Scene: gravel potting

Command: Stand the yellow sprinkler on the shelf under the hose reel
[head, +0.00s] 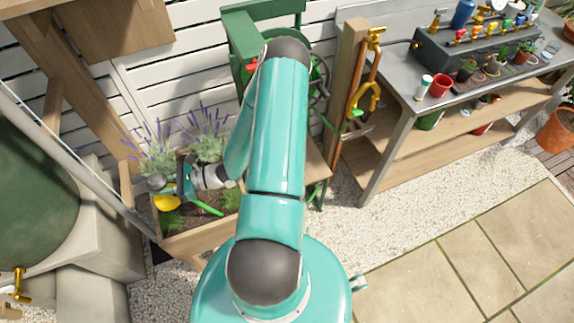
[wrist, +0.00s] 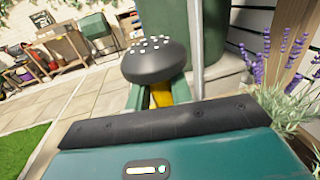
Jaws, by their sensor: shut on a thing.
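My gripper (head: 172,190) hangs over the wooden planter at the left of the head view. In the wrist view my gripper (wrist: 161,92) is shut on the yellow sprinkler (wrist: 160,95), its yellow part between the two green fingers. A dark rounded head with white dots shows beyond the fingers. In the head view the yellow sprinkler (head: 166,202) shows as a yellow patch below the fingers. The green hose reel (head: 319,80) is at the back, largely hidden by my arm. A wooden shelf (head: 318,163) shows below it, also mostly covered by my arm.
Lavender (head: 208,145) grows in the planter (head: 200,240) close to my gripper. A large green barrel (head: 35,175) stands left. A wooden post (head: 347,75) with a tap and hose separates the reel from the potting bench (head: 405,110). Gravel and paving lie open right.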

